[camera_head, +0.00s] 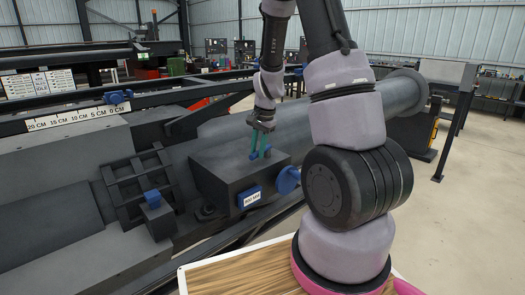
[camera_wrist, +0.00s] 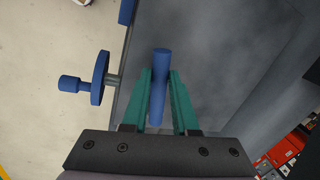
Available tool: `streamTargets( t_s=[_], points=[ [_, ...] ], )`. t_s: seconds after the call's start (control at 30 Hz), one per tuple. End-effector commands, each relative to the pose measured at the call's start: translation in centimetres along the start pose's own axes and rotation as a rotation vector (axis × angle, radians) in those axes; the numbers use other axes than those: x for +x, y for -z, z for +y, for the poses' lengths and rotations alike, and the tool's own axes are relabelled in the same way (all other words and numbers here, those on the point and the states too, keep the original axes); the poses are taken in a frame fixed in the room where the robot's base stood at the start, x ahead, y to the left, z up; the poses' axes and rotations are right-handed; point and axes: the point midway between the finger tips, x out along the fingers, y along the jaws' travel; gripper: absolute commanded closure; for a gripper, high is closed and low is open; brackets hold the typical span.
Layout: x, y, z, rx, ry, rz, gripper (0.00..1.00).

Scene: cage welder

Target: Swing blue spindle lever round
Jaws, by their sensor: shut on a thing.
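The blue spindle lever (camera_wrist: 161,62) is a round blue bar. In the wrist view it lies between the two green fingers of my gripper (camera_wrist: 161,82), which is shut on it, and its rounded end sticks out past the fingertips. In the head view my gripper (camera_head: 260,145) points down at the top of the dark grey spindle housing (camera_head: 222,178). Only a little blue of the lever (camera_head: 266,152) shows there beside the fingers.
A blue handwheel (camera_head: 288,180) sticks out of the housing's right side; it also shows in the wrist view (camera_wrist: 99,78). A blue block with a white label (camera_head: 249,197) is on the housing's front. A large grey pipe (camera_head: 385,97) runs behind. A small blue knob (camera_head: 152,198) is at left.

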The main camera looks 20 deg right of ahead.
Motion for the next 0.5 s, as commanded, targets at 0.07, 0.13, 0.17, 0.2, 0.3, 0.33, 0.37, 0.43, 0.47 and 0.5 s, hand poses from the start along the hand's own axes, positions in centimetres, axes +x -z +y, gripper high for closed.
streamTargets(
  t_s=[0.07,0.13,0.17,0.2,0.3,0.33,0.37,0.43,0.47,0.5],
  points=[
    [0.0,0.0,-0.6,0.051,0.002,0.013,1.0],
    [0.1,0.0,-0.8,0.095,0.002,0.021,1.0],
    [0.1,0.0,-0.9,0.113,0.002,0.025,1.0],
    [0.1,0.0,-1.1,0.133,0.002,0.029,1.0],
    [0.2,0.1,-1.4,0.177,0.002,0.038,1.0],
    [0.2,0.1,-1.4,0.188,0.002,0.04,1.0],
    [0.2,0.1,-1.5,0.197,0.002,0.042,1.0],
    [0.2,0.1,-1.6,0.217,0.002,0.046,1.0],
    [0.2,0.2,-1.7,0.223,0.002,0.047,1.0],
    [0.2,0.2,-1.7,0.231,0.003,0.049,1.0]
  ],
)
